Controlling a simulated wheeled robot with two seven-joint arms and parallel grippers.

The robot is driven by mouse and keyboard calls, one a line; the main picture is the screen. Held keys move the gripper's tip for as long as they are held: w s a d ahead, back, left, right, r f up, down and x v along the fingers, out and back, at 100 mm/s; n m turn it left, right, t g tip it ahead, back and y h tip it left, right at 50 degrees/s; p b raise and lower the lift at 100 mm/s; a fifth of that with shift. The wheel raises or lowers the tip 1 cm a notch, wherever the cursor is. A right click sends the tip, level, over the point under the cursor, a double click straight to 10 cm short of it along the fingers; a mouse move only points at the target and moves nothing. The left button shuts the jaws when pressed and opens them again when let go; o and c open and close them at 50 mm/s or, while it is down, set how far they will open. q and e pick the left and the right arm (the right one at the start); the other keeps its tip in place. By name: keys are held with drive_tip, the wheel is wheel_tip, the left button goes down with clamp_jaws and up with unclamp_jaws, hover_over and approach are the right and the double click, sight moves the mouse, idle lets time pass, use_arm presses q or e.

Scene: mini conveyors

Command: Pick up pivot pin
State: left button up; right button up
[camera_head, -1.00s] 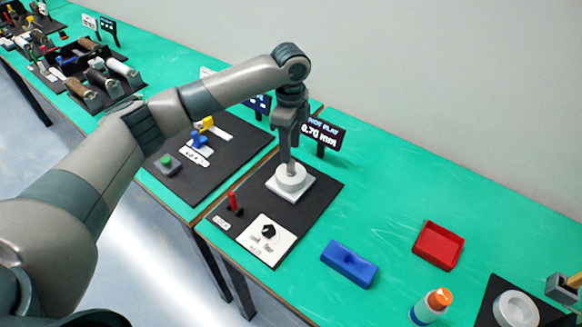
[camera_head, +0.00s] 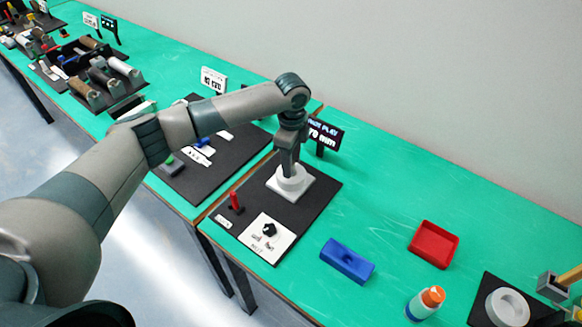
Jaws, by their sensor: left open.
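A white round hub on a square white base (camera_head: 291,187) sits on the black mat (camera_head: 310,205) in the middle of the head view. My left gripper (camera_head: 287,166) points straight down over this hub, with its fingers close to the hub's top. Its jaws are open. The thin upright pin at the hub is now hidden behind or between the fingers, so I cannot tell whether they touch it. My right gripper does not show.
A small display (camera_head: 323,135) stands just behind the hub. A red upright peg (camera_head: 235,202) and a white card (camera_head: 267,239) are on the same mat. A blue block (camera_head: 347,262), a red tray (camera_head: 433,244) and an orange-capped bottle (camera_head: 426,303) stand to the right.

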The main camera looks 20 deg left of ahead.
use_arm(q)
drive_tip(key=shift+f, duration=0.75)
drive_tip(key=shift+c, duration=0.7)
clamp_jaws()
drive_tip(key=shift+r, duration=0.1)
drive_tip(key=shift+r+b, duration=0.5)
drive_tip(key=shift+r, duration=0.25)
drive_tip(key=shift+s+d+r+b, duration=0.1)
drive_tip(key=shift+d+r+b, duration=0.1)
drive_tip(key=shift+r+b, duration=0.75)
drive_tip(key=s+d+r+b, duration=0.2)
drive_tip(key=s+d+r, duration=0.4)
drive_tip(key=d, duration=0.3)
drive_tip(key=shift+d+r+b, duration=0.2)
drive_tip(key=shift+r+b, duration=0.15)
drive_tip(key=shift+r, duration=0.45)
